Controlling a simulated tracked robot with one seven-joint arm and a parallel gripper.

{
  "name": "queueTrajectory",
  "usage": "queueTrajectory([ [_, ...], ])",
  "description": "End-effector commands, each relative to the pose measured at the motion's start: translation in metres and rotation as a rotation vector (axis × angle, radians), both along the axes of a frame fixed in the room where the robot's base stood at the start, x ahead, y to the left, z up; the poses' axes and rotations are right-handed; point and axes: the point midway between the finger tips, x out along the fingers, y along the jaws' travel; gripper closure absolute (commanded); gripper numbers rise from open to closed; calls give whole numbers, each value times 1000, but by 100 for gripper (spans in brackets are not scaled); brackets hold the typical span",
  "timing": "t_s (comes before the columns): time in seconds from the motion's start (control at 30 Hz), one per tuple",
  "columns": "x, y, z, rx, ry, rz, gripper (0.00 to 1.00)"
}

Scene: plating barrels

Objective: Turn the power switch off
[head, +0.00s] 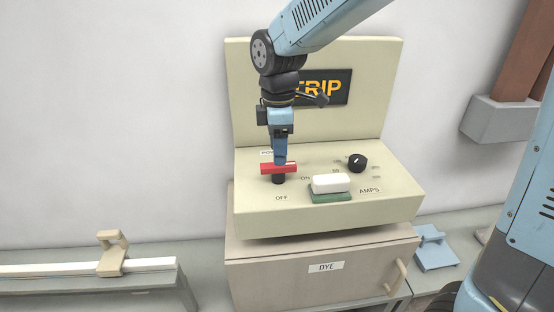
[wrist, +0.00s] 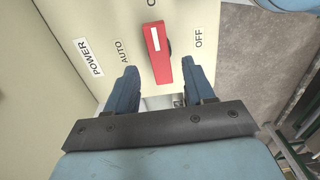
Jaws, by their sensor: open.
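The power switch (head: 289,169) is a red bar handle on a black base on the sloped cream panel. In the head view it lies level, one end toward the ON label. In the wrist view the handle (wrist: 162,68) has a white stripe pointing up toward a cut-off label starting with "O". AUTO is on its left and OFF (wrist: 199,38) on its right. My gripper (head: 280,161) points down at the handle. In the wrist view my open gripper (wrist: 159,67) has one finger on each side of the handle's near end. Contact cannot be told.
A white block on a green base (head: 331,184) stands on the panel right of the switch, with a black knob (head: 357,162) behind it. An upright board with a STRIP sign (head: 340,88) rises behind. A DYE cabinet (head: 290,282) is below.

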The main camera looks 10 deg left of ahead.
Motion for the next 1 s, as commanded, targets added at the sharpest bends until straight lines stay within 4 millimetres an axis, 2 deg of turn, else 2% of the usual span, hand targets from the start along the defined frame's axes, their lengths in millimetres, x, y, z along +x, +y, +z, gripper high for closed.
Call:
queueTrajectory([
  [0.1, 0, -1, -18, -3, 2, 0, 47],
  [0.3, 0, 0, -34, 0, 1, -1, 47],
  [0.67, 0, -1, -38, 0, 0, -2, 47],
  [1.0, 0, -1, -38, 0, 0, -2, 78],
])
